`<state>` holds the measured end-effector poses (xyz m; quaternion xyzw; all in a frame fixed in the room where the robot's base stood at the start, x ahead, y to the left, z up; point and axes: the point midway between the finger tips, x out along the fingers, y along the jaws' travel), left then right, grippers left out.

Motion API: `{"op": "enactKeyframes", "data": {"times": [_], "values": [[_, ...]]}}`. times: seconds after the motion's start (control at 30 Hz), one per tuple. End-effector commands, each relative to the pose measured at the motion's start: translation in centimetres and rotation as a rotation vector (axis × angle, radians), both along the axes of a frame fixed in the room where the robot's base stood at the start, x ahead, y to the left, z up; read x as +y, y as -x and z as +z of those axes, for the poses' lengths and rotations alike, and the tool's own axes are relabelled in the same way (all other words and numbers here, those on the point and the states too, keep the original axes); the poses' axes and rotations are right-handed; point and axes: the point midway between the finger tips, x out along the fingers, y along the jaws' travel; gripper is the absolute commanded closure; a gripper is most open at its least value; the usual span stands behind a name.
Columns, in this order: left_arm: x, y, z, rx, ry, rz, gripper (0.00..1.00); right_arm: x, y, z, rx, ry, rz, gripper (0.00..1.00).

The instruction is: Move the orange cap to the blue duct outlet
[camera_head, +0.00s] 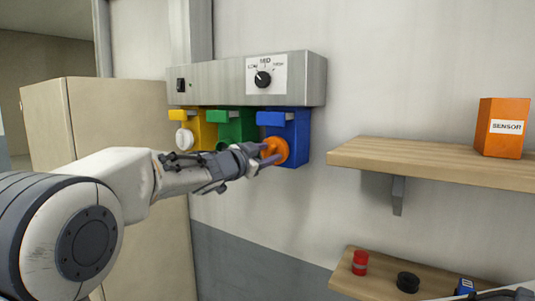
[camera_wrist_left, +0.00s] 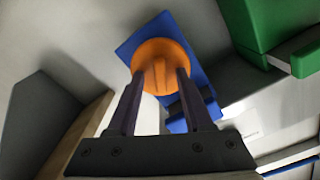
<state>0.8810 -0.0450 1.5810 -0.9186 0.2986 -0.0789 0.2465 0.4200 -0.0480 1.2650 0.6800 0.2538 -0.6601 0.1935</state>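The orange cap (camera_head: 275,150) is at the front of the blue duct outlet (camera_head: 297,130), the rightmost of three outlets under a grey wall panel. In the left wrist view the round orange cap (camera_wrist_left: 150,52) lies against the blue outlet (camera_wrist_left: 195,62), with a raised ridge across its face. My left gripper (camera_head: 268,154) is at the cap. In the wrist view its two fingers (camera_wrist_left: 159,78) stand apart on either side of the ridge, with visible gaps. Whether the cap is fully seated cannot be told. My right gripper does not show.
A yellow outlet (camera_head: 204,133) with a white cap (camera_head: 184,139) and a green outlet (camera_head: 236,126) are to the left. The panel (camera_head: 220,78) has a dial. An upper shelf (camera_head: 430,160) holds an orange sensor box (camera_head: 502,128). A lower shelf (camera_head: 380,284) holds red and black caps.

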Motion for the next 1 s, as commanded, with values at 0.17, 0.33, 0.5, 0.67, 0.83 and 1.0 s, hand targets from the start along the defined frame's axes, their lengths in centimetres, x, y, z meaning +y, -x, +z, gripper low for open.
{"op": "enactKeyframes", "data": {"times": [0.17, 0.33, 0.5, 0.67, 0.83, 1.0], "values": [[0.1, 0.0, 0.0, 0.0, 0.0, 0.001, 0.48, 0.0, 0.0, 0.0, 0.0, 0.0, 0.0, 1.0], [0.3, 0.2, -0.1, 0.0, 0.0, 0.002, 0.48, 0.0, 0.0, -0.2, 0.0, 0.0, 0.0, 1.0], [1.7, 2.1, -0.2, -0.002, 0.0, 0.003, 0.48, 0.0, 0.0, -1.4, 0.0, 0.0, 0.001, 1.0], [3.6, 4.8, -0.2, -0.003, 0.0, 0.003, 0.48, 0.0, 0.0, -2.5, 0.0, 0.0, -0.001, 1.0], [5.3, 7.2, -0.1, -0.003, 0.001, 0.002, 0.48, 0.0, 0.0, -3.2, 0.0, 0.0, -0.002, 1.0], [6.1, 8.4, 0.0, 0.0, 0.0, 0.001, 0.48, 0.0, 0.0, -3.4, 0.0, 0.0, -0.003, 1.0]]}}
